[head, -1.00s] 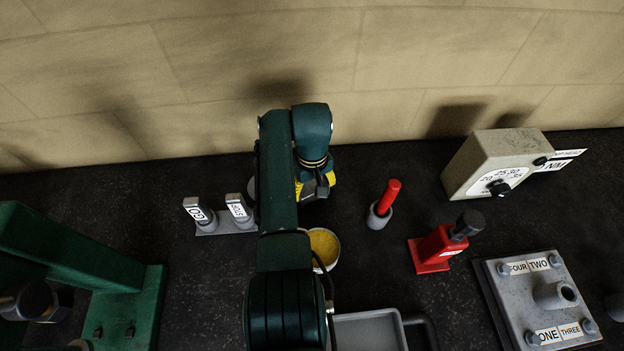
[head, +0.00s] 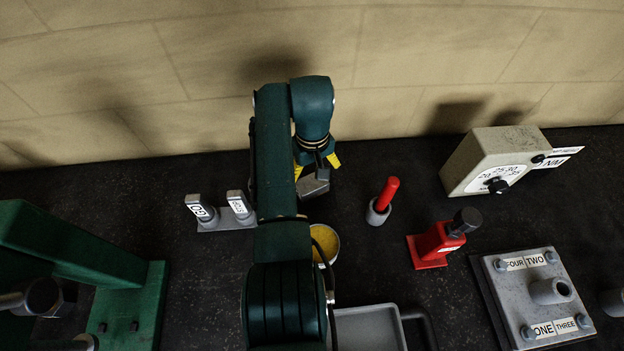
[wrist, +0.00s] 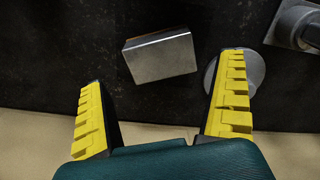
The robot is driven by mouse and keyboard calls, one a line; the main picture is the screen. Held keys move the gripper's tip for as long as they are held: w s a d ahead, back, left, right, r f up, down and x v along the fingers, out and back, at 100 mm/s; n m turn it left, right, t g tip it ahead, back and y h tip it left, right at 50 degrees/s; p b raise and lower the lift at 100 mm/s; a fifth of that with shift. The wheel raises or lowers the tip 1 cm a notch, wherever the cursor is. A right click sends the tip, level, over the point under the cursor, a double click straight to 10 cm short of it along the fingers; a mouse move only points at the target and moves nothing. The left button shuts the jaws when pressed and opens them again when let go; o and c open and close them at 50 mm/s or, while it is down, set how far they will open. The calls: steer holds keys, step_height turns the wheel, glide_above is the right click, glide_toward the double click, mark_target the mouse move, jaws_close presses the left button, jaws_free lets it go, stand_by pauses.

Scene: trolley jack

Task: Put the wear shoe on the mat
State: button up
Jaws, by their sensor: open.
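A grey metal block (head: 313,187), which looks like the wear shoe, lies on the dark bench near the back wall. In the wrist view the block (wrist: 160,57) sits slightly tilted, ahead of and between my fingers, with a gap on both sides. My gripper (head: 316,165) is open and empty, just above and behind the block in the head view. A flat round grey disc (wrist: 250,72) lies right of the block in the wrist view, partly behind one finger. I cannot tell which thing is the mat.
Two labelled grey posts on a plate (head: 222,222) stand left of my arm. A bowl with yellow contents (head: 327,243), a red-handled tool in a cup (head: 379,210), a red jack (head: 432,244) and a grey tray (head: 366,329) stand nearby. The wall is close behind.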

steer(key=w+d+r+m+t, duration=0.2)
steer(key=w+r+t, duration=0.4)
steer(key=r, duration=0.4)
step_height(320, 180, up, 16)
steer(key=m+t, duration=0.2)
steer(key=t, duration=0.8)
glide_above(312, 183)
steer(key=d, duration=0.5)
steer(key=s+r+m+t, duration=0.1)
steer(key=s+r+t, duration=0.2)
steer(key=s+r, duration=0.2)
steer(key=s+d+r+t, duration=0.1)
steer(key=s+r+t, duration=0.2)
steer(key=s+r, duration=0.3)
steer(key=s, duration=0.4)
steer(key=shift+s+d+r+m, duration=0.25)
steer(key=shift+s+d+m, duration=0.05)
steer(key=shift+s+m, duration=0.1)
